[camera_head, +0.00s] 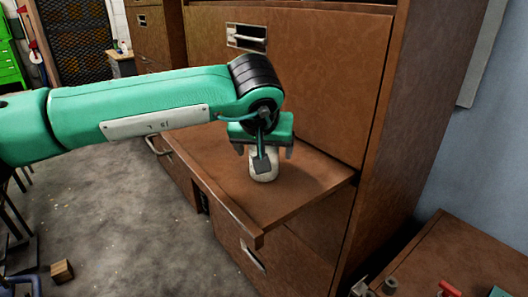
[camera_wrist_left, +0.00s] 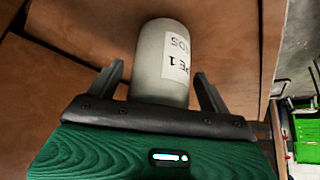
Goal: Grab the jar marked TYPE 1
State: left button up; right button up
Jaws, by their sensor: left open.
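A pale, off-white jar (camera_head: 262,168) stands on a brown pull-out shelf (camera_head: 315,178) of a cabinet in the head view. In the left wrist view the jar (camera_wrist_left: 150,60) has a white label with dark print ending in "E 1". My left gripper (camera_head: 262,150) hangs over the jar and hides its upper part. In the left wrist view my left gripper (camera_wrist_left: 160,85) is open, with one finger on each side of the jar and a visible gap to each. My right gripper is in neither view.
The brown cabinet (camera_head: 325,80) rises right behind the shelf. A brown table (camera_head: 470,255) with small items, one of them red (camera_head: 449,288), stands at the lower right. A small wooden block (camera_head: 62,270) lies on the grey floor. The shelf around the jar is bare.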

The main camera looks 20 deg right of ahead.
pick_arm(q)
jog(key=shift+r, duration=0.1)
jog(key=c, duration=1.2)
jog(key=shift+c, duration=0.9)
jog(key=shift+r, duration=0.1)
